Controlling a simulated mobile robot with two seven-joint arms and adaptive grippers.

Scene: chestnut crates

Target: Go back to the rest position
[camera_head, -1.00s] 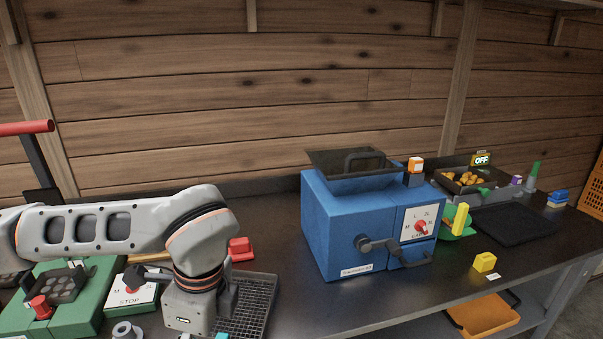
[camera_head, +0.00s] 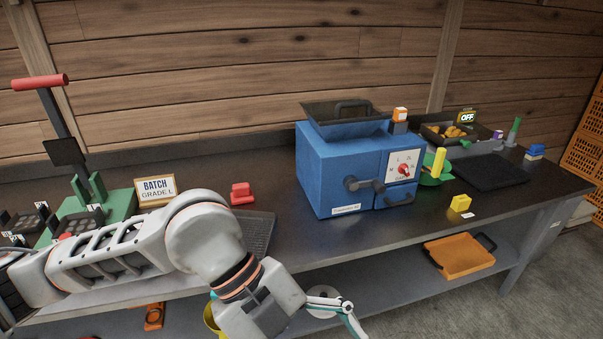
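My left arm comes in from the left. Its gripper (camera_head: 338,308) hangs in front of the bench's front edge, low in the picture, clear of the bench top. Its white and teal finger parts show only in part, so its opening is unclear. I see nothing held in it. My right gripper is out of view. The blue machine (camera_head: 335,170) with a dark hopper, a crank and a dial stands on the bench (camera_head: 290,228), apart from the gripper.
A dark grid tray (camera_head: 258,232) and red block (camera_head: 241,194) lie behind my arm. A "BATCH GRADE L" sign (camera_head: 155,190) stands near a green stand (camera_head: 118,206). A yellow block (camera_head: 461,203) sits right of the machine. An orange tray (camera_head: 462,256) rests on the lower shelf.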

